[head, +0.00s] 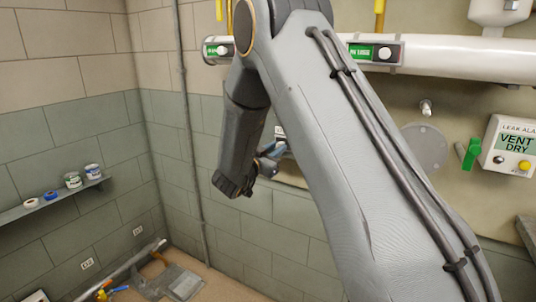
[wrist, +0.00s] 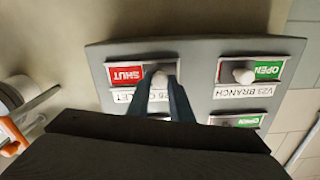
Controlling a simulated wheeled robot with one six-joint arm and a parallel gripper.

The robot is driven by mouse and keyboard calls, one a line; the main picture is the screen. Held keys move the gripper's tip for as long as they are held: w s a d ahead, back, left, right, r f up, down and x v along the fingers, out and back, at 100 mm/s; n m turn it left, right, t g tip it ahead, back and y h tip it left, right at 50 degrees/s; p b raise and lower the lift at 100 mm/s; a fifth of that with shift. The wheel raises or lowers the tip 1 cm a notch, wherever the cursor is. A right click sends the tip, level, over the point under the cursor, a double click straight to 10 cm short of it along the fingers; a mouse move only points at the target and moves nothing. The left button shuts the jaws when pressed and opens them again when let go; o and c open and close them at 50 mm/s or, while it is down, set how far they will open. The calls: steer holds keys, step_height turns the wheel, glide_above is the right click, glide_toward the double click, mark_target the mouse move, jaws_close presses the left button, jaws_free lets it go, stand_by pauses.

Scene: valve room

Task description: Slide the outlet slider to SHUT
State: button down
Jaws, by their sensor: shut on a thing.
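In the wrist view, the outlet slider's pale knob (wrist: 160,82) is between the two blue fingers of my gripper (wrist: 166,88), which is shut on it. A red SHUT field (wrist: 127,73) shows left of the knob, with the lettering upside down. The label below, ending in OUTLET (wrist: 124,96), is partly covered by the fingers. No green shows in this slot. The slider is on a grey panel (wrist: 205,52). In the head view, my gripper (head: 271,153) is at the wall, and my arm hides most of the panel.
A white pipe (head: 455,57), green valve handle (head: 469,154) and leak alarm box (head: 508,146) are on the wall. A shelf (head: 52,198) is at left.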

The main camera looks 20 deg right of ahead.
steer(key=shift+w+a+r, duration=0.1)
steer(key=shift+w+a, duration=0.05)
steer(key=c, duration=1.6)
jaws_free()
steer(key=shift+o, duration=0.2)
steer(key=b+v, duration=0.2)
steer(key=v, duration=0.5)
steer(key=shift+s+a, duration=0.3)
